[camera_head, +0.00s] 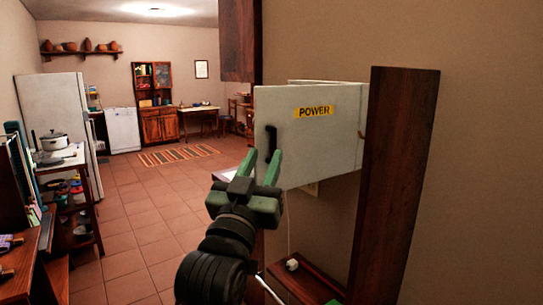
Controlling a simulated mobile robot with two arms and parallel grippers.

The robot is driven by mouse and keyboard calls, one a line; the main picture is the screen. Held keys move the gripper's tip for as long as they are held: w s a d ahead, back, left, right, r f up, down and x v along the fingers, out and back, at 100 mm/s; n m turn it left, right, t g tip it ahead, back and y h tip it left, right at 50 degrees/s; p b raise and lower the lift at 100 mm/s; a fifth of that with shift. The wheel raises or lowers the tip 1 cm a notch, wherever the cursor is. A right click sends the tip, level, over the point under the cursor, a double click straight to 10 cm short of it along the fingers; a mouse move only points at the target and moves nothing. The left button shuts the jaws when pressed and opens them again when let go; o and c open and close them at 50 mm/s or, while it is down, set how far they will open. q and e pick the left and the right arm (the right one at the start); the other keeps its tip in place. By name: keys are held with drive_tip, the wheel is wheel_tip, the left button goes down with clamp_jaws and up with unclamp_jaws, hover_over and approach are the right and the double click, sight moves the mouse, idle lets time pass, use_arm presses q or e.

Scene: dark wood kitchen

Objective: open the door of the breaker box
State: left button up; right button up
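The breaker box is pale grey, with a flat door (320,150) that has a yellow POWER label (313,112) near its top. A dark upright handle (271,138) is near the door's left edge. My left gripper (263,158) has green fingers pointing up at the lower left of the door. The fingers are apart, with the right fingertip close to the handle's lower end. I cannot tell whether it touches the handle.
A dark wooden upright panel (395,180) stands right of the box, with a low wooden ledge (305,283) below. A cabinet (238,40) hangs above left. A shelf cart with a pot (54,141) and a fridge (55,105) are at left. Tiled floor (150,225) is open between.

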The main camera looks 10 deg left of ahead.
use_arm(q)
drive_tip(key=shift+s+a+f, duration=0.15)
drive_tip(key=shift+s+f, duration=0.05)
drive_tip(key=shift+s, duration=0.3)
drive_tip(key=shift+w+f, duration=0.2)
drive_tip(key=shift+f, duration=0.1)
clamp_jaws()
drive_tip(key=w+f+g+h+b, duration=0.2)
drive_tip(key=w+f+g+h, duration=0.65)
drive_tip(key=f, duration=0.65)
drive_tip(key=s+a+r+n+g+h+b, duration=0.1)
drive_tip(key=a+r+n+g+h, duration=0.15)
drive_tip(key=a+r, duration=0.4)
drive_tip(key=s+a+r+n+g+h, duration=0.1)
drive_tip(key=a+r+n+g+h, duration=0.2)
drive_tip(key=a, duration=0.7)
drive_tip(key=w+d+r+n+t+p, duration=0.1)
drive_tip(key=d+p, duration=0.4)
drive_tip(key=d, duration=0.6)
drive_tip(key=shift+w+d+r+p, duration=0.15)
drive_tip(key=shift+w+p, duration=0.15)
drive_tip(key=shift+w, duration=0.3)
